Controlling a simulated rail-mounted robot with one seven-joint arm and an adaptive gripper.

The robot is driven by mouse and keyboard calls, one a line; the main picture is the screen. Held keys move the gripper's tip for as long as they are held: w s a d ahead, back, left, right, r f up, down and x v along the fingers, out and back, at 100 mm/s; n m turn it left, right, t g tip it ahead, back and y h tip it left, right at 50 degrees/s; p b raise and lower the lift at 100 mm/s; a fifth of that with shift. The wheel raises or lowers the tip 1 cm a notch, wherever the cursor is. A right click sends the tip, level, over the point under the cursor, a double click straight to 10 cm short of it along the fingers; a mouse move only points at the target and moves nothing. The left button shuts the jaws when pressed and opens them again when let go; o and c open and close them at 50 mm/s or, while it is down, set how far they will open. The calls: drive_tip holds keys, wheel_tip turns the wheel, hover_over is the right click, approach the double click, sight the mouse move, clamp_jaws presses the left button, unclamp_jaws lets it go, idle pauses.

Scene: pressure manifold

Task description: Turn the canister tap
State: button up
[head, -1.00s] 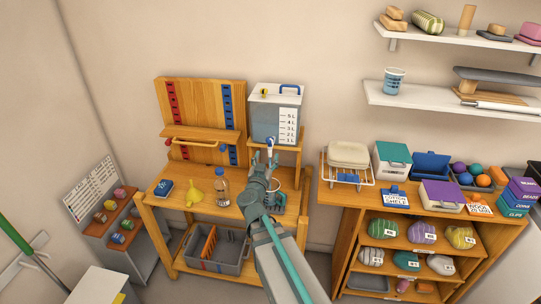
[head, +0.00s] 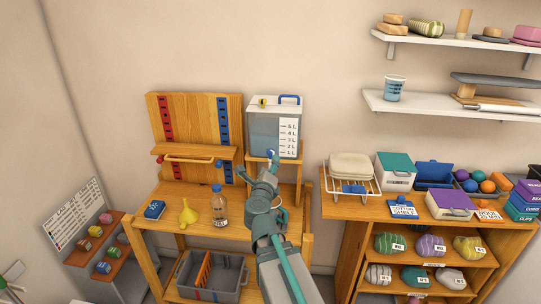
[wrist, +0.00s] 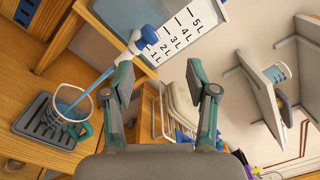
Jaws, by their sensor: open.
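The clear canister (head: 262,130) with a litre scale and blue handle stands on a raised wooden shelf. Its tap (head: 271,154) is at the lower front. In the wrist view the tap has a white body and a blue handle (wrist: 148,36). A thin blue stream runs from the tap into a clear mug (wrist: 72,108) on a grey drip tray (wrist: 32,125); the mug holds some blue liquid. My gripper (wrist: 160,75) is open and empty. The tap lies beyond the left finger's tip in the wrist view, and I cannot tell whether they touch.
A bottle with a blue cap (head: 219,205), a yellow funnel (head: 188,213) and a blue box (head: 154,209) stand on the bench left of my arm. A wire rack (head: 350,178) stands on the cabinet to the right. A grey crate (head: 212,277) sits below.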

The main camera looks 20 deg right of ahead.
sight(270, 154)
drive_tip(key=w+d+m, duration=0.1)
drive_tip(key=w+m, duration=0.2)
drive_tip(key=w+d+m+p, duration=0.1)
drive_tip(key=w+d+m, duration=0.1)
drive_tip(key=w+m, duration=0.1)
drive_tip(key=w+d+m+p, duration=0.1)
drive_tip(key=w+d+m, duration=0.1)
drive_tip(key=w+m, duration=0.1)
drive_tip(key=shift+w+f+m+y, duration=0.15)
drive_tip(key=shift+w+m+y, duration=0.15)
drive_tip(key=shift+m, duration=0.3)
clamp_jaws()
idle(0.4)
